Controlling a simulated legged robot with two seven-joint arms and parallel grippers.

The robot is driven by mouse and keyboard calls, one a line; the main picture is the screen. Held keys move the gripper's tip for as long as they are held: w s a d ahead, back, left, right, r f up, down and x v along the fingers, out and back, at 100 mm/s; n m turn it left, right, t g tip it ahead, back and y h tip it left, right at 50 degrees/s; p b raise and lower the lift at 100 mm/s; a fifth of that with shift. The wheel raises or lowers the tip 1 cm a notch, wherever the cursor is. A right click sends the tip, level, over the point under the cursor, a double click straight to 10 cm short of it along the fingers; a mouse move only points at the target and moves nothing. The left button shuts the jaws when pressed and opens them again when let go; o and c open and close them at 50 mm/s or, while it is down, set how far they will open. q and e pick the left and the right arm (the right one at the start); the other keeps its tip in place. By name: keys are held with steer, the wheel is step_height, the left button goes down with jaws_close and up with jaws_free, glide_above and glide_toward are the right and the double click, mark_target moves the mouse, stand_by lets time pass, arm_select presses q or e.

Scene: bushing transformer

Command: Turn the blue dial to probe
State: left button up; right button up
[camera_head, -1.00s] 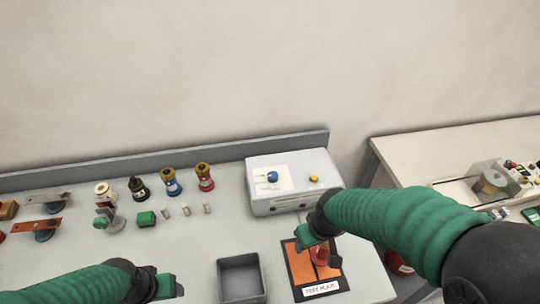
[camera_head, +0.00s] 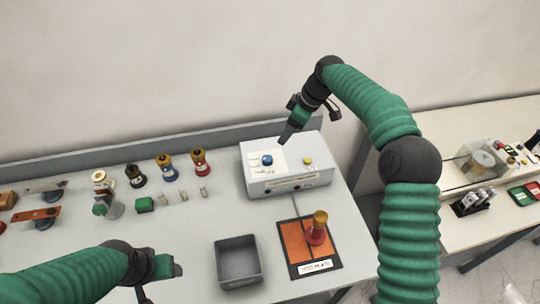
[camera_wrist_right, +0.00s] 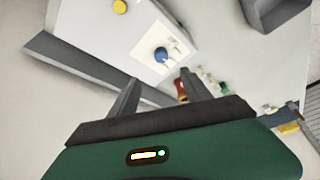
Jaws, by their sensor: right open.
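The blue dial (camera_head: 267,160) sits on a white label on top of the light grey box (camera_head: 285,187) at the back of the bench. It also shows in the right wrist view (camera_wrist_right: 161,54), just beyond my fingertips. Its label markings are too small to read. My right gripper (camera_head: 285,138) points down from above, near the back of the box and close to the dial, apart from it. In the right wrist view its two fingers (camera_wrist_right: 159,78) are spread with nothing between them. My left gripper (camera_head: 175,268) is low at the front left, away from the box; its jaws are unclear.
A yellow button (camera_head: 308,160) is right of the dial. A red bushing with a yellow top (camera_head: 317,230) stands on the orange test mat (camera_head: 292,240). A grey bin (camera_head: 239,276) is left of it. Several bushings and small parts line the left bench. Another table stands right.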

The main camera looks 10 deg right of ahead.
steer(key=p, duration=0.2)
glide_toward(267, 158)
steer(key=f, duration=0.1)
steer(key=x, duration=0.3)
steer(key=p+x, duration=0.1)
steer(key=x, duration=0.3)
steer(key=shift+w+f+p, duration=0.3)
steer(key=shift+a, duration=0.1)
steer(key=shift+c, duration=0.3)
steer(key=shift+a, duration=0.15)
steer(key=c, duration=0.5)
jaws_close()
